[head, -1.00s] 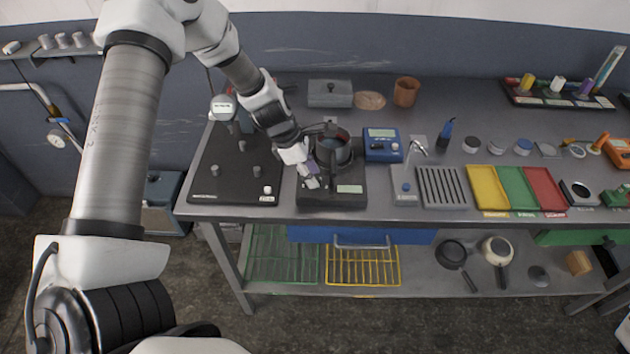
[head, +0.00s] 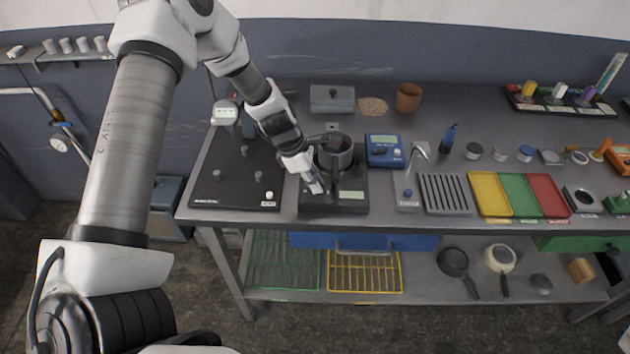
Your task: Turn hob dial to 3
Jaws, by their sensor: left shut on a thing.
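The hob (head: 333,208) is a dark, flat unit on the bench with a small pale display at its front right. A dark pot (head: 335,155) stands on its rear part. My left gripper (head: 316,188) is at the front left of the hob, pointing down, and is shut on the hob dial. My right gripper is not in view.
A black plate with several pegs (head: 215,190) lies left of the hob. A blue meter (head: 384,150), a tap stand (head: 408,190) and a ribbed rack (head: 445,190) are to the right. The bench's front edge is close to the hob.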

